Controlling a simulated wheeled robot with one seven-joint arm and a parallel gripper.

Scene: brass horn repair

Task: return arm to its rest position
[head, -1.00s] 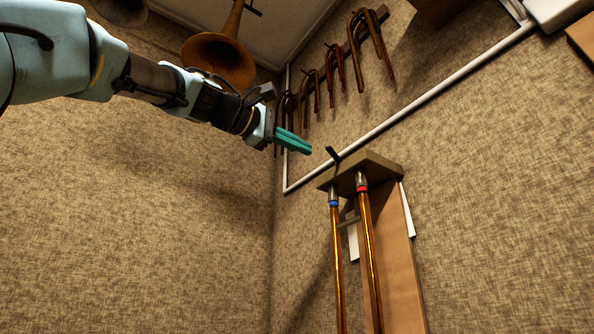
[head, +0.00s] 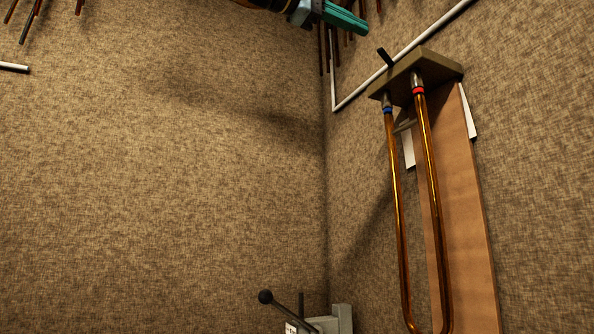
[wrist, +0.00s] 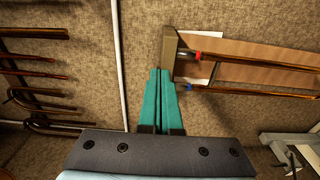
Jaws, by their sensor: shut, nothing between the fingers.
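My gripper (head: 345,18) shows at the top of the head view, its teal fingers shut with nothing between them. In the wrist view the teal fingers (wrist: 158,100) lie side by side, pointing toward the wall. My gripper is up and to the left of a wall-mounted wooden holder (head: 416,75) and apart from it in the head view. A brass U-shaped slide (head: 434,200) with a red and a blue band hangs from that holder in front of a wooden board (head: 465,210). Most of my arm is out of the head view.
A white conduit (head: 400,58) runs along the wall behind the holder. Several bent brass tubes (wrist: 40,100) hang at the left of the wrist view. A grey machine with a black-knobbed lever (head: 283,308) stands low in the corner. The left wall is mostly bare.

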